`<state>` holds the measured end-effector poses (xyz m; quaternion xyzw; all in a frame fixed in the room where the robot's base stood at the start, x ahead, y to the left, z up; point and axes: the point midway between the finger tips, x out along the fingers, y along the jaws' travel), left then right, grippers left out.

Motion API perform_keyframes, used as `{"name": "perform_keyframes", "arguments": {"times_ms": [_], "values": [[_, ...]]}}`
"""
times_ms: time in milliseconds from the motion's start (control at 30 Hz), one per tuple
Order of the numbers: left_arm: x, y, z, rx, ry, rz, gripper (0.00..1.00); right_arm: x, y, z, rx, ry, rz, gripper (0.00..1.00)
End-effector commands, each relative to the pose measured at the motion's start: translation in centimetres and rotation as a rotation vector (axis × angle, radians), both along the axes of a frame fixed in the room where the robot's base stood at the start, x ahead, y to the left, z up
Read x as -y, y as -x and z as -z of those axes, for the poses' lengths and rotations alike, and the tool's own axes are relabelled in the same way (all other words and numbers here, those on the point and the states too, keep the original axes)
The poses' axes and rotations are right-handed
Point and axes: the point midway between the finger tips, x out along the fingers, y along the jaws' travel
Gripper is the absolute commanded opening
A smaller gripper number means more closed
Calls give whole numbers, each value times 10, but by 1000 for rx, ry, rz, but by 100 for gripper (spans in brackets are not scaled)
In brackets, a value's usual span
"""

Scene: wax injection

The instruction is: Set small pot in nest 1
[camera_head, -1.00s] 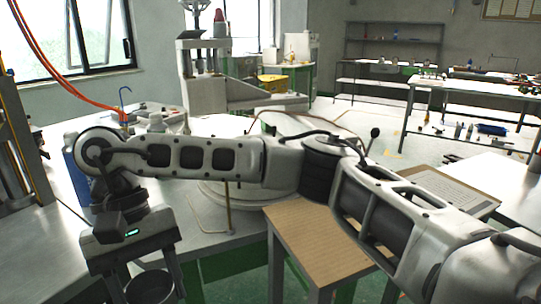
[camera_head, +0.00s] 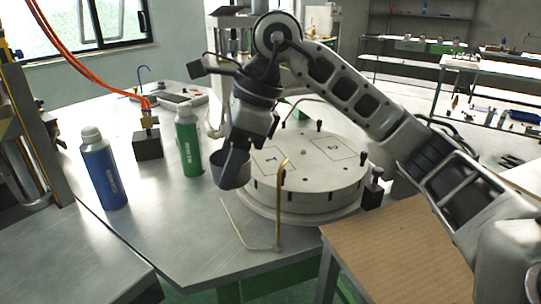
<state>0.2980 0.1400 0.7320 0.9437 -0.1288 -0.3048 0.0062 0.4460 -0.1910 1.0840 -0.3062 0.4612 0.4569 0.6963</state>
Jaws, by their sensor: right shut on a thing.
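My right gripper (camera_head: 240,143), at the end of the arm reaching in from the right, points down and is shut on the small pot (camera_head: 229,170). The pot is a grey, open cup, held at the left edge of the round white turntable (camera_head: 300,207). I cannot tell its exact height above the table. The turntable top has outlined squares with marks: one on the left (camera_head: 268,160), nearest the pot, and one on the right (camera_head: 333,147). The marks are too small to read surely. The gripper's fingers are partly hidden. My left gripper is out of view.
A blue bottle (camera_head: 104,172) and a green bottle (camera_head: 189,145) stand left of the pot. A dark block (camera_head: 147,144) is between them. A thin brass rod (camera_head: 280,205) rises before the turntable. A wooden board (camera_head: 405,245) lies front right. The table's front left is clear.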

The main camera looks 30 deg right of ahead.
Motion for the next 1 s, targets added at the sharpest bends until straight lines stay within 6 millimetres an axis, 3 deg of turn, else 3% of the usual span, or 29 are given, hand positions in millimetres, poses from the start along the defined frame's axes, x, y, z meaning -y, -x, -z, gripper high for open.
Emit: {"name": "perform_keyframes", "arguments": {"times_ms": [100,200,400,567,767,867,1000], "values": [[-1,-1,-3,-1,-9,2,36,28,-3,-25,5,0,369,31],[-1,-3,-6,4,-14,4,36,48,-4,-40,3,-1,631,31],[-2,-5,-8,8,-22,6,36,72,-4,-57,-3,-2,940,31],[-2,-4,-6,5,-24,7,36,86,-17,-51,-10,-3,1000,31],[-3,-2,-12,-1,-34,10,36,113,-57,-32,-13,-2,999,31],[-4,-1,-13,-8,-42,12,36,127,-77,-20,-13,-2,997,31],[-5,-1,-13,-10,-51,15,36,140,-95,9,-13,1,993,31]]}}
